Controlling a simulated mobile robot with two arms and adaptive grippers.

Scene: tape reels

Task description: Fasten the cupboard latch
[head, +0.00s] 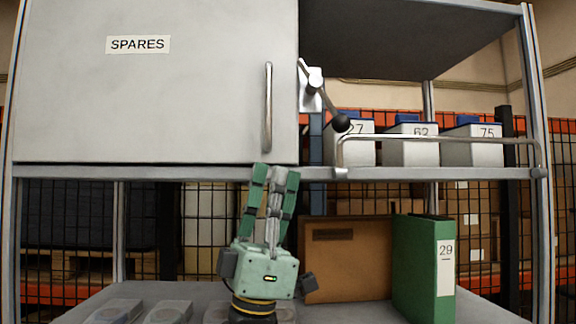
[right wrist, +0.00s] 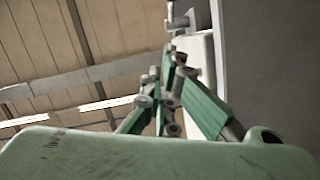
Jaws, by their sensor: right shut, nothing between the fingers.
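The grey cupboard door (head: 200,110), labelled SPARES, looks closed. It has a vertical bar handle (head: 268,108) near its right edge. The latch (head: 314,84) is on a pale plate just right of the door edge. Its metal lever slants down to the right and ends in a black knob (head: 341,123). My right gripper (head: 276,172) points up with fingers shut and empty, in front of the shelf edge, below the handle and lower left of the knob. Its fingers (right wrist: 170,60) also show in the right wrist view, below a metal part that may be the latch. My left gripper is out of view.
A metal rail (head: 440,138) runs along the shelf right of the latch, in front of numbered bins (head: 410,150). Below stand a brown box (head: 350,258) and a green binder (head: 424,268) marked 29. The space in front of the door is clear.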

